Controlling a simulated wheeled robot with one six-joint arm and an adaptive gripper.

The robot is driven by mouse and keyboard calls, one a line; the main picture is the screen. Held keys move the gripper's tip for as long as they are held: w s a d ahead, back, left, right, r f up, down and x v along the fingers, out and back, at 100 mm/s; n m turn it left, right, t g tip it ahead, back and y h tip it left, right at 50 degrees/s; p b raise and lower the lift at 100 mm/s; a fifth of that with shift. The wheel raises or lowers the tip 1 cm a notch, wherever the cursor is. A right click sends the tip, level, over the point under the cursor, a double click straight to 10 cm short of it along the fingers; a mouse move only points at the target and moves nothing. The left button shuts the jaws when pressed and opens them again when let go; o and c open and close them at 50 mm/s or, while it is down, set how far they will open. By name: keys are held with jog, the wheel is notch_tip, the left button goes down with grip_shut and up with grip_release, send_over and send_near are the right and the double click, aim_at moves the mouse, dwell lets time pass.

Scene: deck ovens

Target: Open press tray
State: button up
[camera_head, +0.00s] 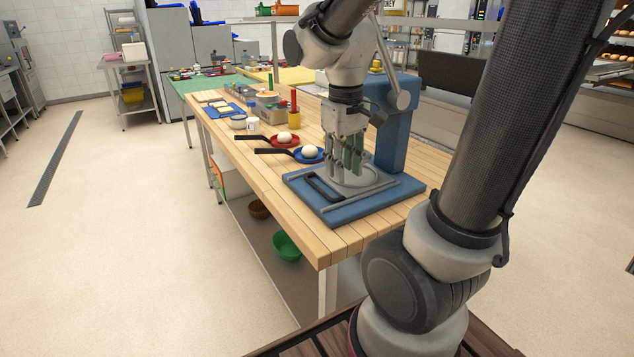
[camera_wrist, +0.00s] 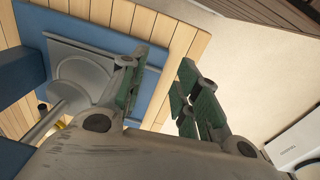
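The blue press (camera_head: 390,125) stands on the near end of the wooden table, with a blue base (camera_head: 345,213) and a side lever with a grey knob (camera_head: 403,99). A grey tray with a round plate (camera_head: 368,181) lies on the base, and its dark loop handle (camera_head: 323,188) points to the left front. The wrist view shows the tray plate (camera_wrist: 82,75) at left. My gripper (camera_head: 347,162) is over the press base, fingers downward, hiding part of the tray. In the wrist view my gripper (camera_wrist: 157,92) has its green-padded fingers apart and nothing between them. The handle is not clear there.
Two black-handled pans, red (camera_head: 283,140) and blue (camera_head: 308,154), each hold a white ball left of the press. A yellow cup (camera_head: 294,118) and several containers stand farther back. A green bowl (camera_head: 287,246) sits on the lower shelf. Floor left of the table is clear.

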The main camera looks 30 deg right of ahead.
jog(key=w+f+g+h, duration=0.1)
jog(key=w+f, duration=0.4)
jog(key=w, duration=0.5)
send_near(317, 187)
jog(key=shift+t+h, duration=0.4)
jog(key=f, duration=0.5)
jog(key=d+f, duration=0.1)
jog(key=f, duration=0.2)
jog(key=shift+s, duration=0.25)
grip_shut()
